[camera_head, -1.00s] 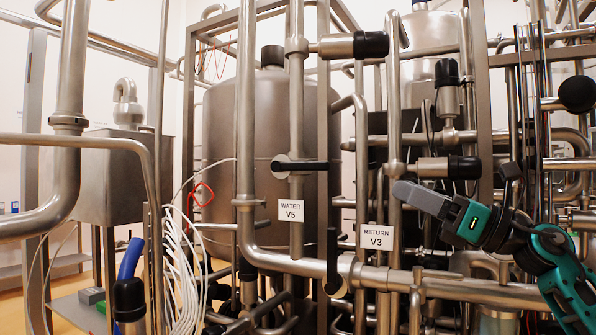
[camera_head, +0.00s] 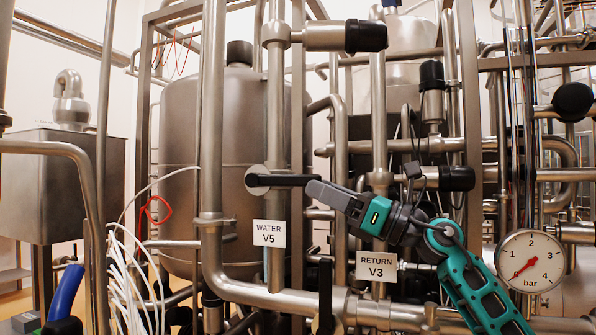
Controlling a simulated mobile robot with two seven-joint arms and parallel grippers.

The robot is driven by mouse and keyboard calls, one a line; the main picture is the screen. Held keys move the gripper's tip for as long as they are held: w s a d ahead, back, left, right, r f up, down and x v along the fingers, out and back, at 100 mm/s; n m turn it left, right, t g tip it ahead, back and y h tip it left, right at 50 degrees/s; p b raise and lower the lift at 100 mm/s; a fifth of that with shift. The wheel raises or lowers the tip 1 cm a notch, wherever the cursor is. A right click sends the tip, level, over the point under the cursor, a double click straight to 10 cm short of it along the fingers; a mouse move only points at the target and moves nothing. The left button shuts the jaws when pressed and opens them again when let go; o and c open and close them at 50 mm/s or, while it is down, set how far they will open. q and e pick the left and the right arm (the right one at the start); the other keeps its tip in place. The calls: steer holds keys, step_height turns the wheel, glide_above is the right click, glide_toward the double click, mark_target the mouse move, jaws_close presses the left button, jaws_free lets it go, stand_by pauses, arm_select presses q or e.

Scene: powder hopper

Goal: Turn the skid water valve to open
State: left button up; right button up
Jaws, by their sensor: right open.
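The water valve has a black lever handle (camera_head: 285,181) that lies horizontal, pointing right from its round metal hub (camera_head: 256,180) on a vertical steel pipe. A white tag reading WATER V5 (camera_head: 269,234) hangs just below it. My right gripper (camera_head: 314,189) comes in from the right in the head view. Its grey fingertips overlap the free right end of the handle in the picture and hide that end. The gripper is open. I cannot tell whether the fingers touch the handle or straddle it. My left gripper is not in view.
A pressure gauge (camera_head: 530,261) stands at the right. Steel pipes crowd around the arm. White cables (camera_head: 135,275) hang at the left.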

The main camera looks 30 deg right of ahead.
mark_target(299, 179)
steer(key=p+x, duration=0.1)
steer(key=x, duration=0.4)
steer(key=shift+w+a+r, duration=0.1)
steer(key=shift+w+a, duration=0.15)
steer(key=shift+w, duration=0.05)
steer(key=shift+c, duration=0.4)
jaws_close()
